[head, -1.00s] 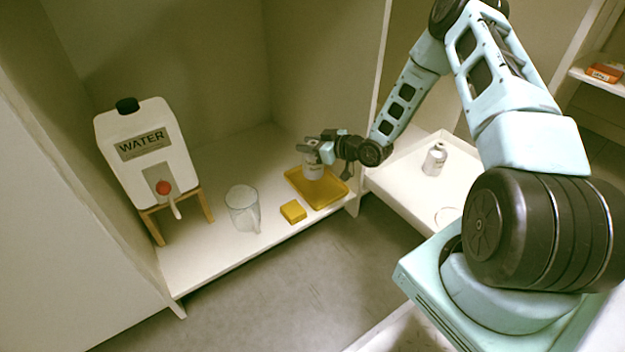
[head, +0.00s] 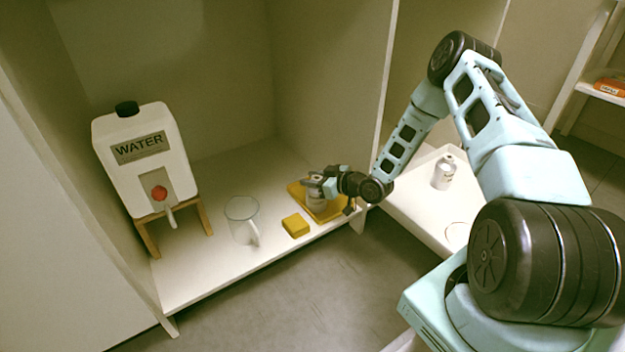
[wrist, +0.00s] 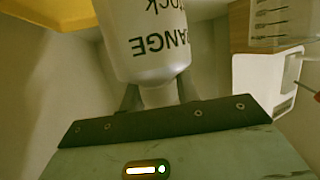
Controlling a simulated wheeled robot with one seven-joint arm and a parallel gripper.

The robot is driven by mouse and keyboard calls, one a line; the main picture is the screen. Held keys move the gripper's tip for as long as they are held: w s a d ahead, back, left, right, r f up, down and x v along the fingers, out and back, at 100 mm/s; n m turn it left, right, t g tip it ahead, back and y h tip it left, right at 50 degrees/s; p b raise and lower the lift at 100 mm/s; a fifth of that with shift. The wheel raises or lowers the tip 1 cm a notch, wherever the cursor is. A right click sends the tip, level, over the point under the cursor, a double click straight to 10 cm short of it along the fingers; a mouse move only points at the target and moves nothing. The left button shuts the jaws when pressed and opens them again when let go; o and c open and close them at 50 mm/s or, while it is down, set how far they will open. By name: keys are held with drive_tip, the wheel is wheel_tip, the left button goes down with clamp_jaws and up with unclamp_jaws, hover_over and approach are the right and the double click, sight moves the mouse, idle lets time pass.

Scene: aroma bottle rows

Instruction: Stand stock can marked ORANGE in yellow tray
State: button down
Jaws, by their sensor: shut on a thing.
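The silver-white can (wrist: 150,40) has dark lettering, of which "ANGE" and "TOCK" show in the wrist view. My gripper (wrist: 158,97) is shut on its narrow neck. In the head view my gripper (head: 318,182) holds the can (head: 316,198) upright over the yellow tray (head: 335,213), very low. The can's base is partly hidden, so I cannot tell whether it touches the tray floor. A yellow edge of the tray also shows at the top left of the wrist view (wrist: 45,14).
A yellow block (head: 295,225) and a clear jug (head: 243,220) stand left of the tray. A water container (head: 150,165) on a wooden stand is farther left. Another can (head: 443,172) stands on a white surface (head: 415,205) at right, beyond the upright panel (head: 385,90).

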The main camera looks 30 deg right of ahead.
drive_tip(key=c, duration=1)
unclamp_jaws()
drive_tip(key=shift+c, duration=0.2)
drive_tip(key=shift+r, duration=0.1)
